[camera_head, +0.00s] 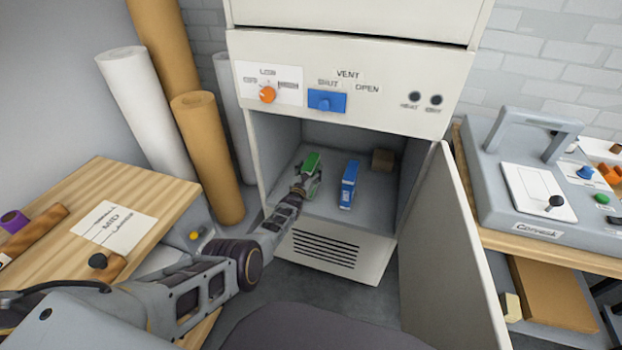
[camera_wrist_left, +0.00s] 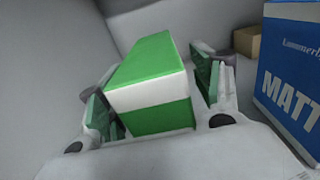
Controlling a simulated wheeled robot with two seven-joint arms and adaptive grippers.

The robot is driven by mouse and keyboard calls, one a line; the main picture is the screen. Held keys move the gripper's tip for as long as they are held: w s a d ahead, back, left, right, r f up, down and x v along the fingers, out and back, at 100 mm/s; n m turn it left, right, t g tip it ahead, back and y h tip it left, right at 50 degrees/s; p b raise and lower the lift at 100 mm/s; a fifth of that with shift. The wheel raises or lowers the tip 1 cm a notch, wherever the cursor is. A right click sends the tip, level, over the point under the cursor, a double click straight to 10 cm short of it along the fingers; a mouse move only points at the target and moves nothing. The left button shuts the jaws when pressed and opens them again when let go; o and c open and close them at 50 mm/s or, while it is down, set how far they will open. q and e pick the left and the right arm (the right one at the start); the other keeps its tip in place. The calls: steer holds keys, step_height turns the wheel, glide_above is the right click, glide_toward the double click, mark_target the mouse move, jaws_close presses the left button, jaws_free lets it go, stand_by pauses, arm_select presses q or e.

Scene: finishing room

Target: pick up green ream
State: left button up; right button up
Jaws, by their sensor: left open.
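The green ream (camera_head: 311,161) lies on the floor of the open cabinet, at the left side. In the left wrist view the green ream (camera_wrist_left: 152,88) is a green block with a white band, large and close. My left gripper (camera_head: 308,183) reaches into the cabinet at the ream. In the left wrist view my left gripper (camera_wrist_left: 155,95) is open, with one finger on each side of the ream. I cannot tell whether the fingers touch it. My right gripper is not in view.
A blue ream (camera_head: 348,185) with white lettering stands to the right of the green one, and a small brown box (camera_head: 382,160) sits behind. The cabinet door (camera_head: 446,250) hangs open on the right. A wooden table (camera_head: 150,190) is at left.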

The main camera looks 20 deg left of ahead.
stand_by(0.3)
arm_select(q)
jaws_close()
stand_by(0.3)
steer(key=shift+w+r, duration=0.1)
steer(key=shift+r, duration=0.1)
